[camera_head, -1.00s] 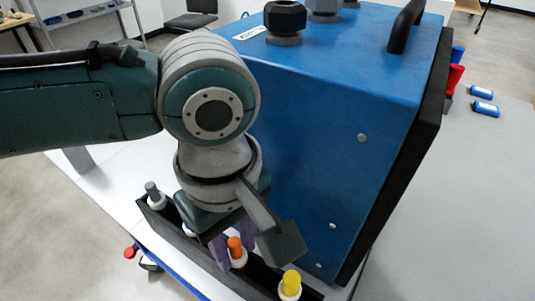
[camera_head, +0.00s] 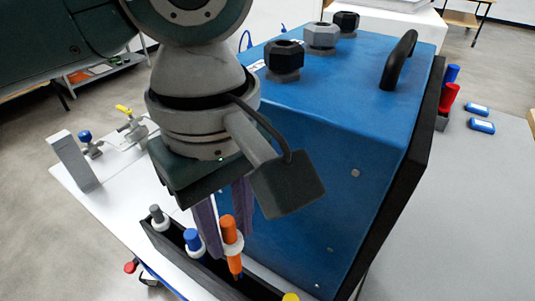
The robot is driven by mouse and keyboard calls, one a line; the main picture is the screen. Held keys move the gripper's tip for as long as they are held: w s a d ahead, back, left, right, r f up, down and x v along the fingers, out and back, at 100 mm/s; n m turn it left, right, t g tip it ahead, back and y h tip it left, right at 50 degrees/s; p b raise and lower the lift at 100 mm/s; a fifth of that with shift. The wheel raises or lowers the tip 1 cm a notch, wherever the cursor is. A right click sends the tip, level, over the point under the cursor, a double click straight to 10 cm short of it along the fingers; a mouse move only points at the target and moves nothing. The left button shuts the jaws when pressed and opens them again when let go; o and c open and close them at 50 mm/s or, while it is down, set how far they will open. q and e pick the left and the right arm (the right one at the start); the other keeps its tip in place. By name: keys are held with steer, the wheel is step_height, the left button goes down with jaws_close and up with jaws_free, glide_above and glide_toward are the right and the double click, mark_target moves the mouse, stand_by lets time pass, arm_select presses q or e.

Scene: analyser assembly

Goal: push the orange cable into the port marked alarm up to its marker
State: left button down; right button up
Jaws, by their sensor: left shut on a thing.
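The orange cable (camera_head: 229,230) stands upright with a white collar, between the fingers of my left gripper (camera_head: 225,225), which is shut on it. Its lower end is over the black rack (camera_head: 166,241). I cannot tell whether its tip is clear of the rack. The blue analyser box (camera_head: 330,150) stands just behind and to the right, with black and grey hexagonal ports (camera_head: 321,37) on top. Small white labels lie by the ports, too small to read, so I cannot tell which is alarm. My right gripper is not in view.
The rack also holds a grey cable (camera_head: 157,215), a blue cable (camera_head: 193,241) and a yellow cable (camera_head: 291,297). A black handle (camera_head: 399,59) rises from the box top. Valves with blue and yellow handles (camera_head: 124,111) stand at the left.

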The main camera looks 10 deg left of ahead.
arm_select(q)
step_height(320, 180, up, 8)
steer(key=shift+r+p, duration=0.15)
steer(key=shift+p, duration=0.45)
step_height(320, 180, up, 9)
steer(key=p, duration=1.1)
steer(key=shift+r, duration=0.15)
